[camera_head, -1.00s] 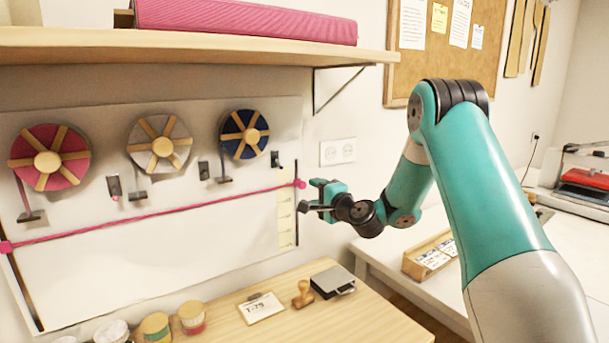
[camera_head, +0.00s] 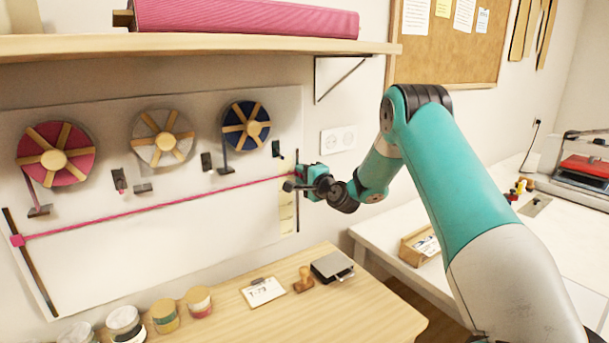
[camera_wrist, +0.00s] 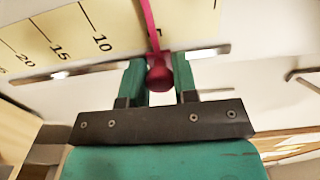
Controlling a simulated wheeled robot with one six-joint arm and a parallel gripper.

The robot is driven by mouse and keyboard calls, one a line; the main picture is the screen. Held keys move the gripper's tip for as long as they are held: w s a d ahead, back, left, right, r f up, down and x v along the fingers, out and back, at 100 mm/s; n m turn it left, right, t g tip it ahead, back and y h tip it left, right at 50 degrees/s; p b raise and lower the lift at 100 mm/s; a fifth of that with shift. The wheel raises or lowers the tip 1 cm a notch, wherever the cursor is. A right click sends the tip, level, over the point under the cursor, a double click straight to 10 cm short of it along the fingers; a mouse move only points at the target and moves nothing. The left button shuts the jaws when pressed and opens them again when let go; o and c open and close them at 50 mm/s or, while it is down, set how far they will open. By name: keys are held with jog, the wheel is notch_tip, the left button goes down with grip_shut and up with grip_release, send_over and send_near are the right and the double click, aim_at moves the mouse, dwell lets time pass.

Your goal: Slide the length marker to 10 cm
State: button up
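The length marker's red knob (camera_wrist: 158,76) sits between my gripper's two green fingers in the wrist view, with both fingers against its sides. In the head view my gripper (camera_head: 297,181) covers the marker at the right end of the pink ribbon (camera_head: 165,204). The pale yellow scale strip (camera_head: 287,212) runs beside a dark upright rail (camera_head: 298,218). In the wrist view the scale (camera_wrist: 85,32) shows 10, 15 and 20 to the left of the ribbon; the ribbon crosses near a partly covered numeral, on the lower-number side of 10.
Three ribbon reels, pink (camera_head: 75,165), white (camera_head: 182,152) and blue (camera_head: 255,112), hang above the ribbon. A shelf (camera_head: 200,46) juts out overhead. The wooden table (camera_head: 385,318) below holds jars, a card (camera_head: 263,292), a stamp (camera_head: 304,281) and a dark pad (camera_head: 332,266).

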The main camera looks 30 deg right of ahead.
jog(key=shift+f+b, duration=2.35)
jog(key=shift+f, duration=0.35)
grip_shut()
jog(key=shift+r, duration=0.2)
jog(key=o, duration=0.9)
grip_release()
jog(key=shift+o, duration=0.2)
jog(key=shift+s, duration=0.1)
jog(key=s+b, duration=0.8)
jog(key=s, duration=0.9)
jog(key=shift+s+d+b, duration=0.15)
jog(key=shift+d+b, duration=0.15)
jog(key=shift+b, duration=0.1)
